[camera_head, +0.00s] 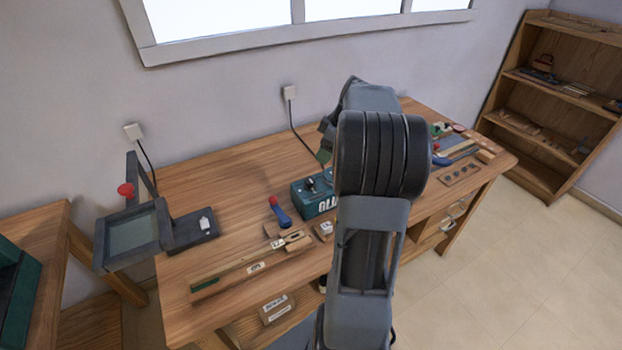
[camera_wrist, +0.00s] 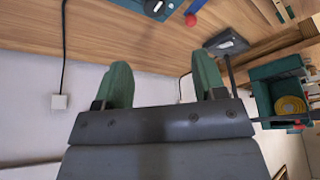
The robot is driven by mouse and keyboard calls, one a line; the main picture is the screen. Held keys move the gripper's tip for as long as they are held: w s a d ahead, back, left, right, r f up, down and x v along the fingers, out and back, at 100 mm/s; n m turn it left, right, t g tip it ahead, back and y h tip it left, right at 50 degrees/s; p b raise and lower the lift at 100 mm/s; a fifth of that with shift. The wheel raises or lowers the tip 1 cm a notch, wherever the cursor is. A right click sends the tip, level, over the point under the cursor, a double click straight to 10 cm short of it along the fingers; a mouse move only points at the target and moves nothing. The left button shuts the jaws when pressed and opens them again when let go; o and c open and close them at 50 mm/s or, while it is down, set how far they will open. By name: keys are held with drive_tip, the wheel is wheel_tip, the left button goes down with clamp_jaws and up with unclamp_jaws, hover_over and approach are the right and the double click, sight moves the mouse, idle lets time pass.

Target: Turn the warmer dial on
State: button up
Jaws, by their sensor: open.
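The glue warmer (camera_head: 318,208) is a teal box with white lettering, standing on the wooden bench and partly hidden by my arm in the head view. A small dark dial (camera_head: 310,186) with a light mark is on its top.
The wooden bench (camera_head: 225,165) has clear room behind and left of the warmer. A dark framed stand (camera_head: 135,240) is at the far left. A cable (camera_head: 293,125) runs from a wall outlet (camera_head: 290,92).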

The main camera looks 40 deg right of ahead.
sight(310, 180)
drive_tip(key=x, duration=0.9)
drive_tip(key=p+x, duration=0.1)
drive_tip(key=x, duration=0.3)
drive_tip(key=shift+w+d+f, duration=0.1)
drive_tip(key=shift+d+f, duration=0.25)
drive_tip(key=shift+f, duration=0.1)
drive_tip(key=c, duration=0.9)
